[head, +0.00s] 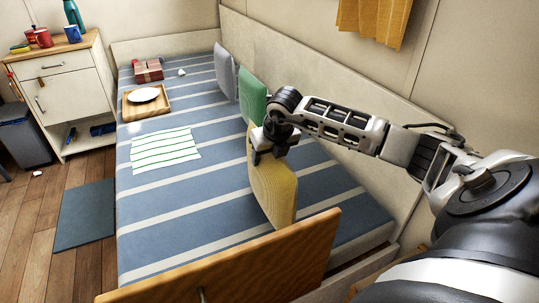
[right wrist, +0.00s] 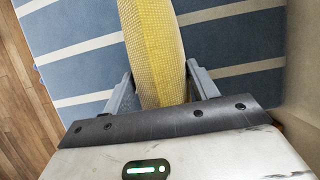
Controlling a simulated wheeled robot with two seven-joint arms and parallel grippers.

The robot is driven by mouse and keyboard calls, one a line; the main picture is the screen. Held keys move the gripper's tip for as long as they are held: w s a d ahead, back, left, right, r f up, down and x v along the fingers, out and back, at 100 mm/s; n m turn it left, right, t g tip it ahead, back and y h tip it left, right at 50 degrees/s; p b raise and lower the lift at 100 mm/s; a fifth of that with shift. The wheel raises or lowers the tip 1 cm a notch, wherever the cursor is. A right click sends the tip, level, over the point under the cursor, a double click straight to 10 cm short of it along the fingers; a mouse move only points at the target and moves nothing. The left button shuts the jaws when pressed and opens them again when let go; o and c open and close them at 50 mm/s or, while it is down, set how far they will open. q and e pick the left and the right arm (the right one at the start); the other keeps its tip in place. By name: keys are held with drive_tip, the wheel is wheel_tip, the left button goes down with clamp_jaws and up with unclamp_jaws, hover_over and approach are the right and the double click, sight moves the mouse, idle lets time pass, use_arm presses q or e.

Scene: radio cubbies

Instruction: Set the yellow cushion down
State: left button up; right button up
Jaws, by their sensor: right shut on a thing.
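The yellow cushion (head: 272,192) is upright on or just above the blue and white striped bed (head: 180,222), near its front right; I cannot tell whether its lower edge touches. My right gripper (head: 268,150) is shut on its top edge. In the right wrist view the yellow cushion (right wrist: 157,60) stands between the two fingers of my right gripper (right wrist: 162,88), with the striped bed below. My left gripper is not in view.
A green cushion (head: 253,95) and a grey cushion (head: 224,70) stand along the wall side. A striped cloth (head: 165,150), a wooden tray (head: 130,112) with a white plate (head: 143,94) and a red box (head: 148,70) lie on the bed. A wooden board (head: 240,262) stands at the front.

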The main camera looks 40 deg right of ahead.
drive_tip(key=o, duration=1.6)
drive_tip(key=shift+c, duration=0.2)
drive_tip(key=shift+r, duration=0.1)
drive_tip(key=p+v, duration=0.1)
drive_tip(key=v, duration=1.1)
drive_tip(key=shift+p, duration=0.35)
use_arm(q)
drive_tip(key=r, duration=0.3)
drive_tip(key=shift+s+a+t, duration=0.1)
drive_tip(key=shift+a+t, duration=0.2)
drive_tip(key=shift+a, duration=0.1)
